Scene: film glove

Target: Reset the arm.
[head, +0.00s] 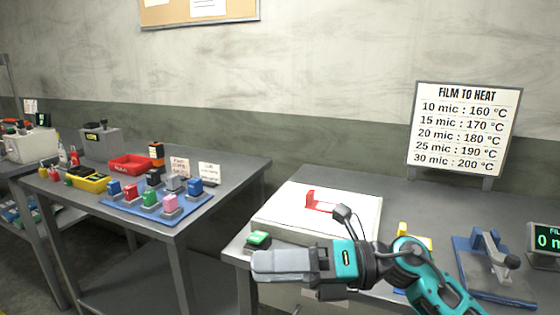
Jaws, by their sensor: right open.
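My right arm comes in from the lower right with teal links. Its gripper (268,266) points left, in front of the right table's near left corner. The fingers are seen from the side and the gap between them is hard to see; nothing shows held in them. A green button box (258,240) sits just behind the fingers in the picture. My left gripper is not in view.
The right table (400,188) bears a white board (362,222) with a red piece (320,201), a blue clamp device (487,262) and a display (545,239). The left table (245,165) holds a blue mat (133,206) with several colored blocks and a red tray (131,165). A floor gap separates the tables.

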